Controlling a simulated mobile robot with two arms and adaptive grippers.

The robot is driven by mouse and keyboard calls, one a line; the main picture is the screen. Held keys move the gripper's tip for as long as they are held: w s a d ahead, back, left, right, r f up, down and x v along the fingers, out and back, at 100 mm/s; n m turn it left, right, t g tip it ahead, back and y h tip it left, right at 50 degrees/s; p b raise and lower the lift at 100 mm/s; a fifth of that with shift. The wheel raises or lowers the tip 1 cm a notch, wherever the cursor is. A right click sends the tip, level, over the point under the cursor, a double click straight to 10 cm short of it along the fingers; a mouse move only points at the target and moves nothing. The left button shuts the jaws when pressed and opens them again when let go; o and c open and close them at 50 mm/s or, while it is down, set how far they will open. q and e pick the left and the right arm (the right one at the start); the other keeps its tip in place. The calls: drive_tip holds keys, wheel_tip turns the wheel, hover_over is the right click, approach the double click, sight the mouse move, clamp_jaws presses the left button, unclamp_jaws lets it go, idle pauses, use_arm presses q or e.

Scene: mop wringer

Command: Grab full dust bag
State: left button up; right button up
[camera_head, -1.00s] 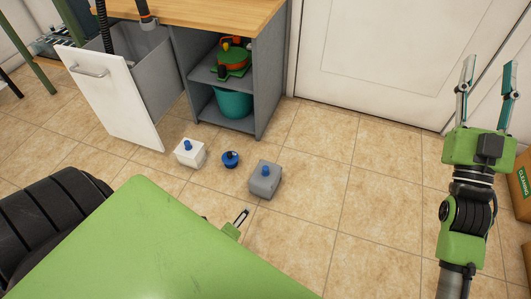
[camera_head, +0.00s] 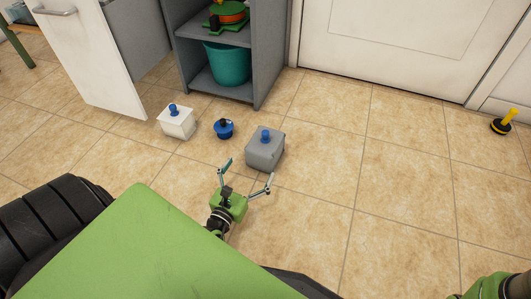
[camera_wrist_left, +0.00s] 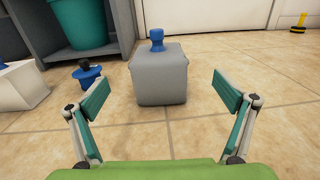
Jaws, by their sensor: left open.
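A grey box-shaped bag (camera_head: 265,151) with a blue knob on top stands upright on the tiled floor. A white one (camera_head: 177,122) with a similar blue knob stands to its left; I cannot tell by sight which is full. My left gripper (camera_head: 248,172) is open and empty, low in front of the grey bag. In the left wrist view the grey bag (camera_wrist_left: 158,78) is centred beyond the open fingers (camera_wrist_left: 162,90), with floor between, not touching. My right gripper is out of view; only part of that arm shows at the lower right corner.
A small round blue object (camera_head: 223,129) with a dark top sits between the two bags. Behind are a grey cabinet (camera_head: 268,60) with a teal bucket (camera_head: 228,64) and an open white drawer (camera_head: 92,60). A yellow-black object (camera_head: 502,125) stands far right.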

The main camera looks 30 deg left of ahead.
sight(257, 157)
use_arm(q)
drive_tip(key=w, duration=0.2)
drive_tip(key=w+b, duration=0.1)
drive_tip(key=w, duration=0.1)
drive_tip(key=w+a+b, duration=0.1)
drive_tip(key=w, duration=0.1)
drive_tip(key=shift+w+f, duration=0.1)
drive_tip(key=shift+f, duration=0.05)
drive_tip(key=w+b, duration=0.2)
drive_tip(key=w, duration=0.1)
drive_tip(key=w+a+f+b, duration=0.1)
drive_tip(key=shift+w+a+b, duration=0.1)
drive_tip(key=shift+w+b, duration=0.15)
drive_tip(key=shift+b, duration=0.15)
drive_tip(key=shift+w, duration=0.25)
drive_tip(key=shift+r, duration=0.15)
drive_tip(key=shift+c, duration=0.4)
drive_tip(key=c, duration=1.4)
drive_tip(key=shift+w+r, duration=0.1)
